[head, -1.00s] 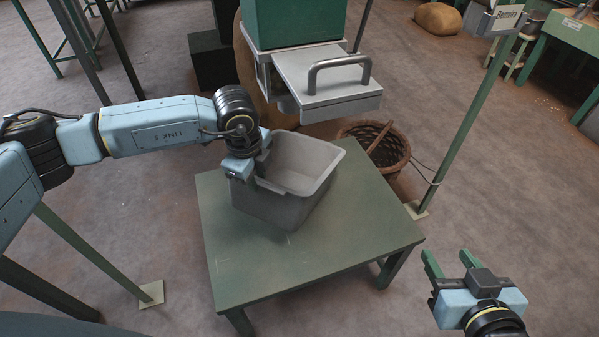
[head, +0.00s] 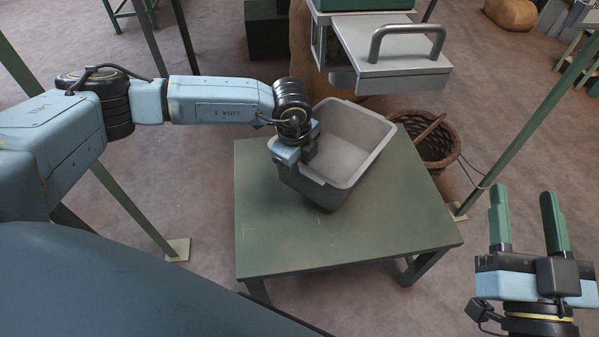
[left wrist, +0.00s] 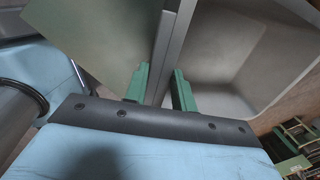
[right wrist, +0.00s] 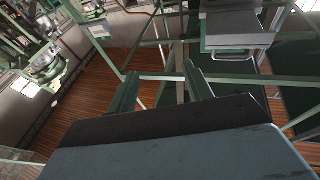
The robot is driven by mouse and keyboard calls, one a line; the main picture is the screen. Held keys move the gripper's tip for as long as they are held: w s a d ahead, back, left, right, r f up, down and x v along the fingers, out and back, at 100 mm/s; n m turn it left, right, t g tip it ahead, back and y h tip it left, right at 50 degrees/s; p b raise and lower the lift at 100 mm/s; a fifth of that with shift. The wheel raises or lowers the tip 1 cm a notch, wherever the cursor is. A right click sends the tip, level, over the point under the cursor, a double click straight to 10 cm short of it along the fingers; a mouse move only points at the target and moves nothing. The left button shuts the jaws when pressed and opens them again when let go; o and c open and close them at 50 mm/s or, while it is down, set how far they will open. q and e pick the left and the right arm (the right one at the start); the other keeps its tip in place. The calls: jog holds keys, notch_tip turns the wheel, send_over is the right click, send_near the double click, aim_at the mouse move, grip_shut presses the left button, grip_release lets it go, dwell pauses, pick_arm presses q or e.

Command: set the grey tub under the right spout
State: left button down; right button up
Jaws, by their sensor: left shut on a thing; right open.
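The grey tub (head: 318,190), open-topped and empty, is over the green table (head: 350,245), set at an angle to its edges. I cannot tell whether its base touches the tabletop. My left gripper (head: 300,155) is shut on the tub's left rim; the left wrist view shows the fingers (left wrist: 161,88) on either side of the tub wall (left wrist: 168,50). A metal spout box (head: 390,68) with a bar handle hangs behind and above the tub, under a green hopper (head: 362,5). Which spout this is, I cannot tell. My right gripper (head: 525,205) is open and empty at lower right.
A wicker basket (head: 425,145) stands on the floor behind the table's right side. A green post (head: 520,130) rises to the right, another (head: 140,210) to the left. The table's front part is bare.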

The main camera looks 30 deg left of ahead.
pick_arm(q)
notch_tip(320, 180, down, 3)
jog(key=shift+b, duration=0.65)
jog(key=shift+f, duration=0.2)
jog(key=c, duration=1.1)
grip_release()
jog(key=shift+c, duration=0.2)
pick_arm(e)
jog(key=r+t, duration=0.1)
jog(key=s+r+t, duration=0.1)
jog(key=r+t+y, duration=0.1)
jog(key=shift+s+r, duration=0.3)
pick_arm(q)
jog(key=shift+r, duration=0.1)
